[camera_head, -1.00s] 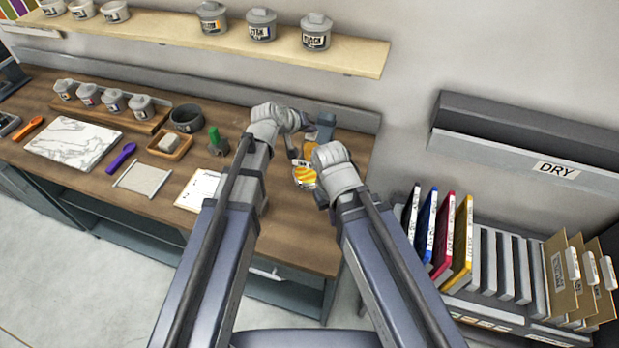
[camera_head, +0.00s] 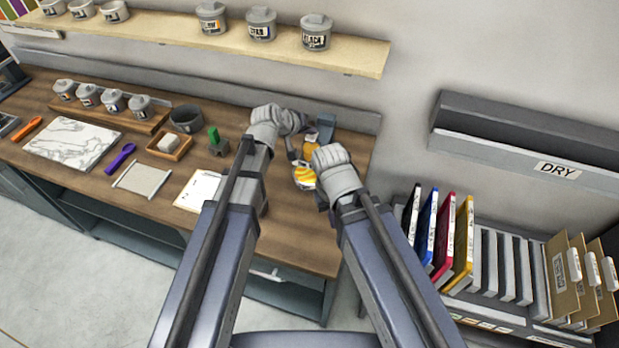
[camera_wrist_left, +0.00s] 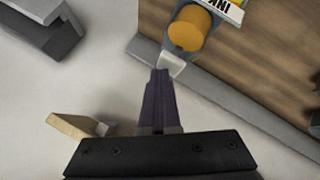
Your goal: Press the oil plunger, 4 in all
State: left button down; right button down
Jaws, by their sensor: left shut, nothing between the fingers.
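A blue-grey upright piece (camera_head: 325,124) stands near the back right of the wooden bench, behind my wrists; I cannot tell if it is the oil plunger. An orange part (camera_head: 311,151) shows just in front of it. My left gripper (camera_head: 305,127) reaches right towards the blue-grey piece. Its purple fingers (camera_wrist_left: 160,75) are together and empty, their tips near the pale piece; contact cannot be told.
A green-topped holder (camera_head: 217,143), a wooden tray (camera_head: 170,146), a dark bowl (camera_head: 186,118) and a white card (camera_head: 198,190) are to the left. A shelf (camera_head: 350,53) with labelled pots runs above.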

aim_at(310, 138)
dwell(0.3)
pick_arm(q)
jog(key=shift+r+p, duration=0.85)
jog(key=shift+p, duration=0.05)
jog(key=shift+r, duration=0.1)
notch_tip(310, 138, up, 6)
jog(key=p, duration=0.6)
dwell(0.4)
